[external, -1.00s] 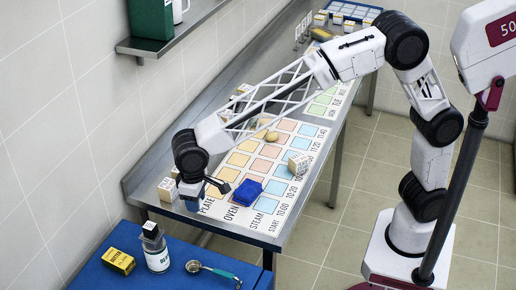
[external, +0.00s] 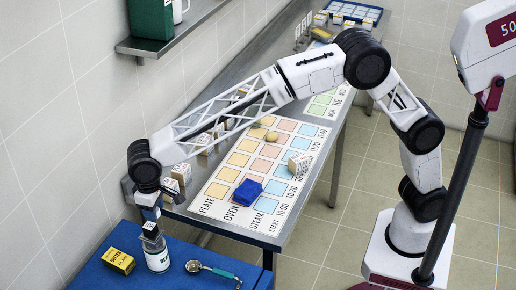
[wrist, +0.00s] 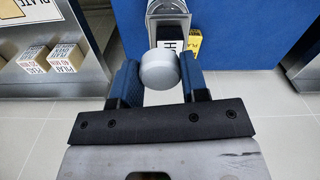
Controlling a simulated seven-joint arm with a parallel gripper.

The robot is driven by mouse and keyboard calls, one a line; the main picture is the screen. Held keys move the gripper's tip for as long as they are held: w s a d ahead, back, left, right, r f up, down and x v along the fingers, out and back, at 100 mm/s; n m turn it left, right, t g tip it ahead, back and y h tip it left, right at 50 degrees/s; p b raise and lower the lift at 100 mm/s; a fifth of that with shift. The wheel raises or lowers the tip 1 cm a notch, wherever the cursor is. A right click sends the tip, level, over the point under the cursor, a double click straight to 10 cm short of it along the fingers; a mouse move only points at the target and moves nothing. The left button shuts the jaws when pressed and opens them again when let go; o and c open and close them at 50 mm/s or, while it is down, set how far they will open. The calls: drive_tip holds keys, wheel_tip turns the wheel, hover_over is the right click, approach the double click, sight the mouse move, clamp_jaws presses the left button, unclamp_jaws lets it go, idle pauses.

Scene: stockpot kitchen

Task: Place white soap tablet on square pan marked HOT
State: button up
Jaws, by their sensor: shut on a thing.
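A white, round, thick soap tablet (wrist: 160,68) sits between the two blue fingers of my gripper (wrist: 158,80) in the wrist view. My gripper is shut on it. In the external view my gripper (external: 148,203) is above a labelled glass jar (external: 157,258) on the blue surface. A small square black-and-white piece (external: 151,230) tops the jar. In the wrist view a letter H shows on the white part of this piece (wrist: 172,45), just beyond the tablet, which hides the rest of the marking. I cannot tell whether the tablet touches it.
A yellow box (external: 117,261) stands left of the jar, and a metal scoop with a teal handle (external: 213,270) lies to its right. The steel table (external: 265,237) behind carries a printed grid, a blue block (external: 248,192) and several lettered cubes. A tiled wall is at left.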

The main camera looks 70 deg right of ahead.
sight(150, 226)
drive_tip(key=shift+w+a+f, duration=0.1)
drive_tip(key=shift+w+a, duration=0.55)
drive_tip(key=shift+w, duration=0.25)
drive_tip(key=shift+f, duration=1.75)
drive_tip(key=shift+f, duration=0.1)
drive_tip(key=o, duration=0.9)
wheel_tip(150, 226, up, 12)
